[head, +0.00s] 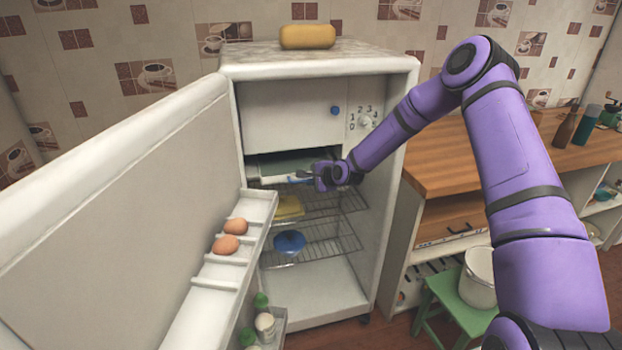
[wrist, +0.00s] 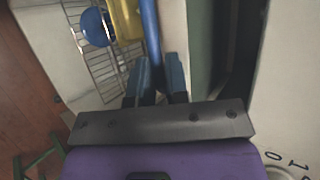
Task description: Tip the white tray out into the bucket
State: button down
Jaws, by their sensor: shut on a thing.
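The white tray (head: 268,176) sits in the open fridge, just under the freezer compartment, with a greyish-green inside. My gripper (head: 311,177) is at the tray's front, its fingers shut on a blue strip along the front edge. In the wrist view the blue strip (wrist: 151,35) runs between the fingertips (wrist: 158,68). What lies in the tray cannot be made out. The white bucket (head: 480,277) stands on a green stool (head: 444,296) right of the fridge, partly hidden by my arm.
The fridge door (head: 110,190) stands open at left, with two eggs (head: 226,244) and bottles in its racks. Wire shelves below the tray hold a yellow item (head: 289,207) and a blue bowl (head: 289,243). A wooden counter (head: 440,150) is at right.

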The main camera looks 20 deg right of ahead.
jog(key=shift+s, duration=0.25)
jog(key=c, duration=1)
grip_release()
jog(key=shift+c, duration=0.2)
jog(key=v, duration=1.2)
